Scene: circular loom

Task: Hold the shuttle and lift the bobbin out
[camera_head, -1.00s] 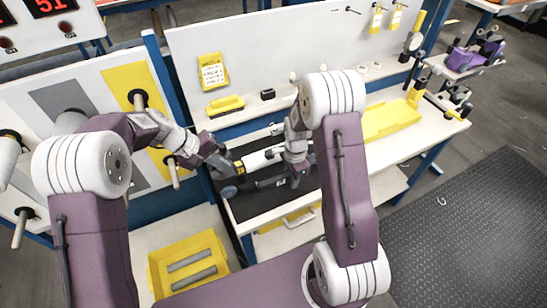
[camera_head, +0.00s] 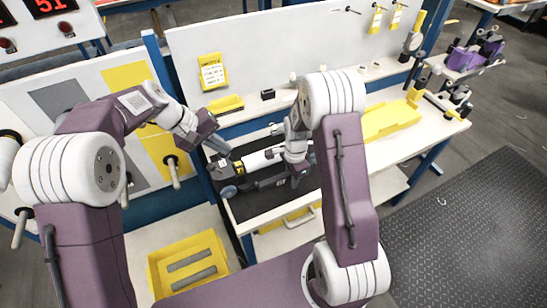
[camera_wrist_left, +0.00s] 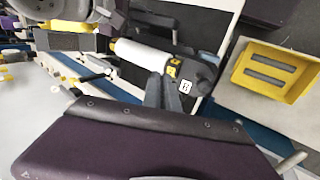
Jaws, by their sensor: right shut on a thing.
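The shuttle (camera_head: 232,187) is a dark, long body lying over the dark mat on the workbench. The white bobbin (camera_head: 261,159) lies along it, with a yellow-and-black band (camera_head: 238,167) near its left end. Both show in the left wrist view, bobbin (camera_wrist_left: 142,56) and band (camera_wrist_left: 173,68). My right gripper (camera_head: 297,174) is shut on the shuttle at its right part, its fingers partly hidden by my arm. My left gripper (camera_head: 219,148) is above the shuttle's left end, empty; its fingers (camera_wrist_left: 163,92) look slightly apart, near the band in the left wrist view.
A yellow tray with two grey bars (camera_head: 190,266) stands low at the front left. A creel panel with pegs (camera_head: 173,172) rises left of the bench. A yellow block (camera_head: 226,105) and a small black box (camera_head: 267,94) sit behind the shuttle. A yellow bin (camera_head: 390,121) is at right.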

